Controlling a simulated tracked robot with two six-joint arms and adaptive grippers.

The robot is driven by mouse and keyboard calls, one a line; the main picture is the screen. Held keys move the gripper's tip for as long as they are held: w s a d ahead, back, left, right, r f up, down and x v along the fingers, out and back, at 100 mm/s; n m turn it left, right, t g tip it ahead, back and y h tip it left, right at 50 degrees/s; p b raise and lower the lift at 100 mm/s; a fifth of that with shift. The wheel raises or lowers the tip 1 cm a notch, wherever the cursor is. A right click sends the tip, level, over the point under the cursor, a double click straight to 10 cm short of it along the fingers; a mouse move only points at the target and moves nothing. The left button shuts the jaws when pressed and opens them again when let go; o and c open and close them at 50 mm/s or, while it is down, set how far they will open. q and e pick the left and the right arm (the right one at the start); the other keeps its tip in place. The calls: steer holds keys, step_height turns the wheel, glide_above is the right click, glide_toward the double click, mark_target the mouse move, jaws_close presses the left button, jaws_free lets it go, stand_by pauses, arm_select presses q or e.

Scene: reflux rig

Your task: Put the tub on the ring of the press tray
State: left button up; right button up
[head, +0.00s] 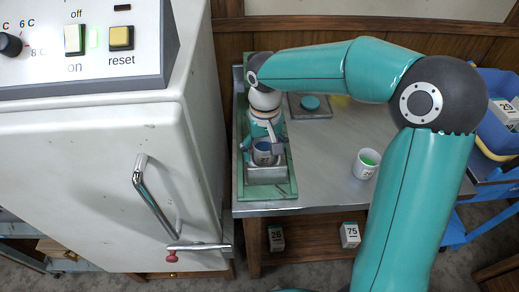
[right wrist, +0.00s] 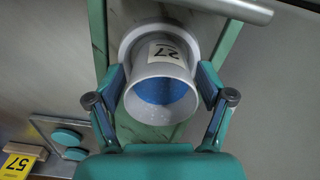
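The tub (head: 264,154) is a pale cup with blue contents; in the right wrist view the tub (right wrist: 160,75) bears a label 27. My right gripper (right wrist: 160,92) has one finger on each side of it, and the pads appear to touch its walls. In the head view my right gripper (head: 263,143) reaches down over the green press tray (head: 291,188). The pale ring (right wrist: 128,40) shows around the tub's far end in the right wrist view; whether the tub rests on it or hovers above is unclear. My left gripper is not visible.
A white cup with green contents (head: 366,163) stands on the metal table (head: 325,150). A plate with a teal disc (head: 310,103) lies behind. A large white cabinet (head: 110,180) stands close on the left. A metal bar (right wrist: 235,10) crosses the top of the right wrist view.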

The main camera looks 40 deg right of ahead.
steer(key=shift+r, duration=0.1)
steer(key=shift+r+p, duration=0.3)
step_height(320, 180, up, 12)
steer(key=p, duration=0.1)
steer(key=shift+p, duration=0.4)
